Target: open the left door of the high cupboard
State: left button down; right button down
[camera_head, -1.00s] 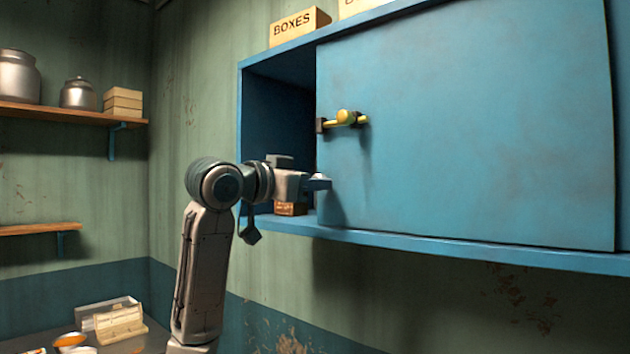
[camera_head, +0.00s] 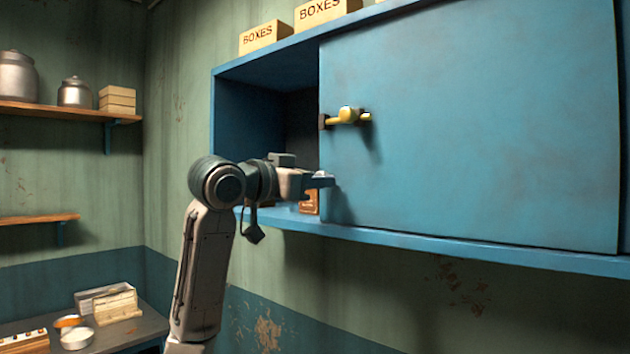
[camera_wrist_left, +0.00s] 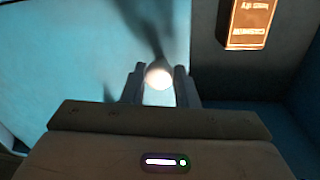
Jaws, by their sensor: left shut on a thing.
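The blue cupboard (camera_head: 226,72) hangs high on the wall. Its flat blue door (camera_head: 480,130) covers the middle and right, leaving an opening at the left. A yellow handle (camera_head: 347,116) sits on the door's left edge, above my gripper. My left gripper (camera_head: 322,180) is at the door's left edge, shut on a pale round knob (camera_wrist_left: 158,77). In the left wrist view the door (camera_wrist_left: 70,60) lies behind the fingers, and the dark inside lies to the right. How the knob joins the door is hidden. My right gripper is out of view.
A small brown box (camera_head: 310,202) stands inside the opening, close to my gripper; it also shows in the left wrist view (camera_wrist_left: 248,22). Boxes (camera_head: 265,36) stand on top. A shelf with jars (camera_head: 75,92) is at the left, above a desk (camera_head: 130,332).

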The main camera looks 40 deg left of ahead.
pick_arm(q)
jog(key=shift+r, duration=0.1)
jog(key=c, duration=1.2)
grip_release()
jog(key=shift+o, duration=0.2)
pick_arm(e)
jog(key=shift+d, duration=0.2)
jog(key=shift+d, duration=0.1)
pick_arm(q)
jog(key=b+v, duration=0.5)
jog(key=v, duration=0.5)
jog(key=shift+s, duration=0.4)
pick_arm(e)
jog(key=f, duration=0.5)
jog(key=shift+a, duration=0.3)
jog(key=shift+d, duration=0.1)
